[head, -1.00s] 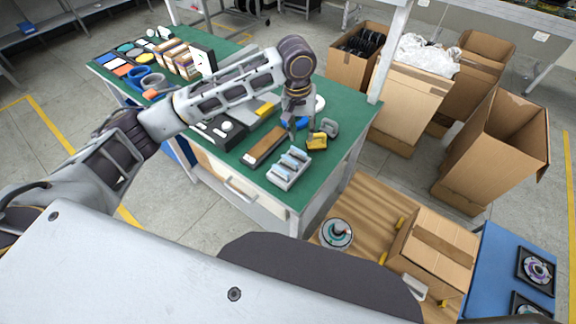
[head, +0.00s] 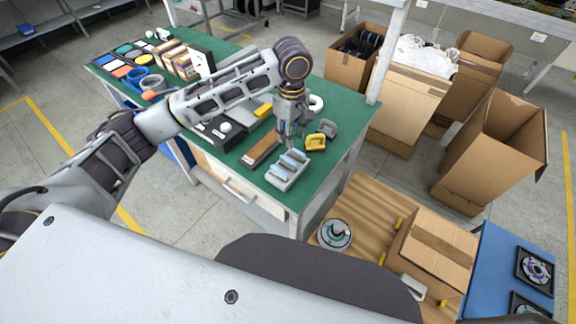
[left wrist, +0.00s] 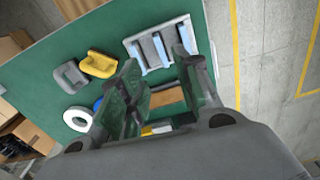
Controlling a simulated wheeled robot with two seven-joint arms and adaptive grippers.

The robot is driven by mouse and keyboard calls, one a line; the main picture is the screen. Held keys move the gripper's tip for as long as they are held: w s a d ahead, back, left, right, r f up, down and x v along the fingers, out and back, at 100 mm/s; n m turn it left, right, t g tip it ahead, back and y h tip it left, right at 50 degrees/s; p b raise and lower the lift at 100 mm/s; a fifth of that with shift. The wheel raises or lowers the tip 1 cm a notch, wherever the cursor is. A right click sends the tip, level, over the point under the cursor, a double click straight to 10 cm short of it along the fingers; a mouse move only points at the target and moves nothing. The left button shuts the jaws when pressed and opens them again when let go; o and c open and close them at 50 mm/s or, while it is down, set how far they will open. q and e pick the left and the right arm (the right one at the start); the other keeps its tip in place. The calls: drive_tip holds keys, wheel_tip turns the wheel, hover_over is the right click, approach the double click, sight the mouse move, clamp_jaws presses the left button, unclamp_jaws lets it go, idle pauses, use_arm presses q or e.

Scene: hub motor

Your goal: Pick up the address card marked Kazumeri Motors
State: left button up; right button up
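No card with readable Kazumeri Motors lettering shows in either view. A light grey rack (head: 285,181) with several pale blue-grey upright pieces (head: 293,160) stands near the front right of the green table. I cannot tell whether those pieces are cards. The rack also shows in the left wrist view (left wrist: 138,52). My left gripper (head: 289,146) points down just behind the rack, close to it. In the left wrist view its two fingers (left wrist: 155,66) are spread, with nothing visibly held between them; they overlap the rack's near edge there. My right gripper is not in view.
A brown block (head: 262,148) lies left of the rack. A yellow clamp-like part (head: 316,143) and a grey one (head: 328,129) lie to its right. A white ring (head: 316,103) lies behind. The green table (head: 340,150) has bare surface at its right edge.

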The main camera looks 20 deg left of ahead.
use_arm(q)
drive_tip(key=shift+n, duration=0.4)
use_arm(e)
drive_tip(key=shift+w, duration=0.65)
use_arm(q)
drive_tip(key=shift+f, duration=0.1)
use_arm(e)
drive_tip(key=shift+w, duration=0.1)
